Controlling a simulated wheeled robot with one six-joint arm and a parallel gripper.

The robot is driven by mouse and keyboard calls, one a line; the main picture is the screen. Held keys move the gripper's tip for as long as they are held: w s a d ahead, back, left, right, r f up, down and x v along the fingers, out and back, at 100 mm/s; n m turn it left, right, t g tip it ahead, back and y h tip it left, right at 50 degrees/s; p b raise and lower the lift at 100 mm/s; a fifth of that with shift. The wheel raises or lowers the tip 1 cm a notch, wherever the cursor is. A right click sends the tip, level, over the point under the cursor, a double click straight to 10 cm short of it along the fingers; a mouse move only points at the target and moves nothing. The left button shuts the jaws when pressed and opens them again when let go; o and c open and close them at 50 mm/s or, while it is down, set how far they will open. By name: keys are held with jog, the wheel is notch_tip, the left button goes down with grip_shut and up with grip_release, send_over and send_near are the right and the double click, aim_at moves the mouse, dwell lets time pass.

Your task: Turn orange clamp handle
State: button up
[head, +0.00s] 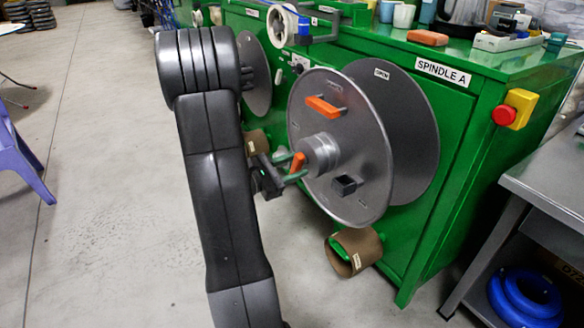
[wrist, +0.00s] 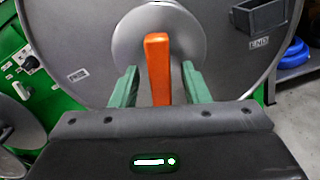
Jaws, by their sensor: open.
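The orange clamp handle (head: 298,162) sits at the front of the grey hub (head: 322,153) in the middle of the spool flange (head: 350,195). In the wrist view the handle (wrist: 158,68) stands upright in front of the round hub (wrist: 190,30). My gripper (head: 292,167) is open, its two green fingers on either side of the handle. In the wrist view my gripper (wrist: 158,80) shows a gap between each finger and the handle. The handle's lower end is hidden behind my gripper body.
A second orange handle (head: 324,106) and a dark square box (head: 346,185) stick out from the flange. The green cabinet (head: 462,130) is behind, with a red stop button (head: 504,115). A metal table (head: 550,175) stands at right. Open floor lies left.

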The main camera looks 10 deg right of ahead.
grip_shut()
jog(key=n+p, duration=0.2)
jog(key=shift+s+r+p, duration=0.1)
jog(key=shift+r+p, duration=0.15)
jog(key=shift+p, duration=0.15)
jog(key=shift+f+n+p, duration=0.1)
jog(key=shift+n+p, duration=0.5)
jog(key=shift+p, duration=0.05)
jog(key=shift+s+f+n, duration=0.1)
jog(key=shift+f+n, duration=0.05)
jog(key=shift+n, duration=0.25)
grip_release()
